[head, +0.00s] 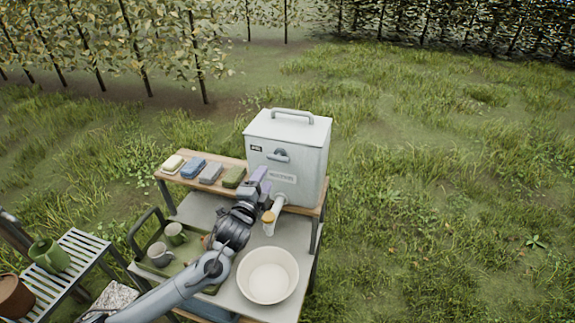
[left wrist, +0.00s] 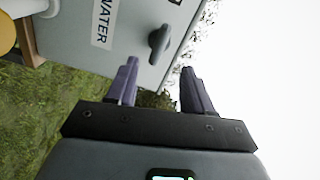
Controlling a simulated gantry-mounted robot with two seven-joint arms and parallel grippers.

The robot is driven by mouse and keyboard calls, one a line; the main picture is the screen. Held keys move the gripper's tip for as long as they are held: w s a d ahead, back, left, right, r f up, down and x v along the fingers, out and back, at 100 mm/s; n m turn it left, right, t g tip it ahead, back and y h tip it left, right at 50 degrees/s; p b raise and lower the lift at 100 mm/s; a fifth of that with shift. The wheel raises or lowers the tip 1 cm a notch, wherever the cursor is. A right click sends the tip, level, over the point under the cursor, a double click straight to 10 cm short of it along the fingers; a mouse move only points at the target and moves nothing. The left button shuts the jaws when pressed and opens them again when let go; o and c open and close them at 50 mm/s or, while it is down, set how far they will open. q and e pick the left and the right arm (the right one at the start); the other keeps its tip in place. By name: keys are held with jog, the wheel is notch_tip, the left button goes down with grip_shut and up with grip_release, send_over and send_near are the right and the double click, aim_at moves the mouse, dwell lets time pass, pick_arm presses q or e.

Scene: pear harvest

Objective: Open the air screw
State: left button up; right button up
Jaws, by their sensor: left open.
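The grey-white water container (head: 287,145) stands on the cart with its lid and handle on top. A grey knob, seemingly the air screw (head: 279,155), sits on its front above the label. In the left wrist view the knob (left wrist: 159,42) appears beyond and between my fingertips, apart from them. My left gripper (head: 262,181) is open and empty in front of the container, below the knob in the head view. Its two purple fingers also show in the left wrist view (left wrist: 160,68). My right gripper is not in view.
A tap with a yellowish end (head: 270,218) is close to my left gripper. A cream bowl (head: 268,276) stands on the lower shelf. A tray (head: 199,276) holds cups beside my arm. Coloured sponges or cloths (head: 210,173) line the upper shelf. A slatted table (head: 75,262) stands left.

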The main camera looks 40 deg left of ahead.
aim_at(277, 160)
pick_arm(q)
jog(key=p+x, duration=0.1)
jog(key=x, duration=0.3)
jog(key=p+x, duration=0.1)
jog(key=x, duration=0.4)
jog(key=shift+d+r, duration=0.1)
jog(key=shift+d, duration=0.15)
jog(key=shift+x, duration=0.9)
